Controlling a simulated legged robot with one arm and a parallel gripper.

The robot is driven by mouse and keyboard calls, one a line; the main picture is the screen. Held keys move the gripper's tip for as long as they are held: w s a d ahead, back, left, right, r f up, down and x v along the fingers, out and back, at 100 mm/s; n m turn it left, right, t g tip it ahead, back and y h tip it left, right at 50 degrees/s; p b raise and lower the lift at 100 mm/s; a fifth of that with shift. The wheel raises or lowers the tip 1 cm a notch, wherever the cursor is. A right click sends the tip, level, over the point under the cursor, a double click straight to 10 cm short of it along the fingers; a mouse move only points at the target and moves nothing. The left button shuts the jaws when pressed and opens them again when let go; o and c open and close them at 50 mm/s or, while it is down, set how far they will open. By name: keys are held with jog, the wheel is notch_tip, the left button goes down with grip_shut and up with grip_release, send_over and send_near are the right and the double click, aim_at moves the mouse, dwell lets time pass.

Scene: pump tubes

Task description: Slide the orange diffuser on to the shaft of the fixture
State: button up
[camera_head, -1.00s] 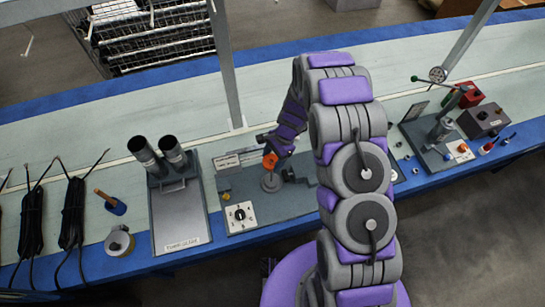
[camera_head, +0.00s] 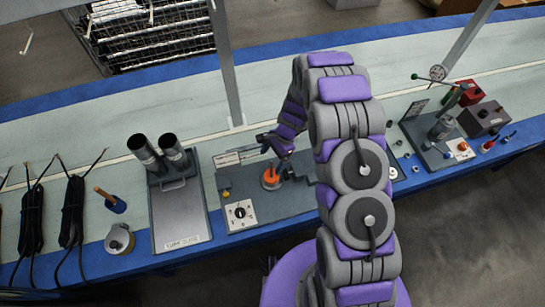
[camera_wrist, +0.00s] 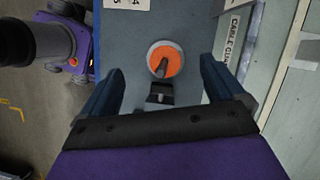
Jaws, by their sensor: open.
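A grey rim shows around the ring. My gripper (camera_head: 268,148) is above and behind the diffuser in the head view. In the wrist view my gripper (camera_wrist: 170,85) has its two blue fingers wide apart, with nothing between the tips touching them. The diffuser is apart from both fingers.
A dark clamp block (camera_wrist: 160,93) stands close to the diffuser. A dial plate (camera_head: 240,214) is on the fixture's panel. Two upright tubes (camera_head: 160,155) stand to the left. A dial-gauge stand (camera_head: 438,130) and a red box (camera_head: 470,95) are to the right.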

jog(key=p+v, duration=0.2)
jog(key=v, duration=1.5)
jog(key=shift+d+r, duration=0.1)
jog(key=shift+d, duration=0.05)
dwell(0.3)
jog(key=s+d+r+n+h+b, duration=0.1)
jog(key=s+d+r+n, duration=0.15)
jog(key=s+r, duration=0.6)
jog(key=s+d+r+n+h+b, duration=0.15)
jog(key=s+r+n, duration=0.25)
jog(key=s+r, duration=0.4)
jog(key=s+d+r+n, duration=0.1)
jog(key=s+d+n, duration=0.1)
jog(key=s, duration=0.7)
jog(key=s+d+r+n+h, duration=0.1)
jog(key=s+d+n, duration=0.1)
jog(key=s, duration=0.8)
jog(key=shift+s+n+t+b, duration=0.3)
jog(key=shift+n+b, duration=0.1)
jog(key=shift+n, duration=0.15)
jog(key=shift+w+d, duration=0.1)
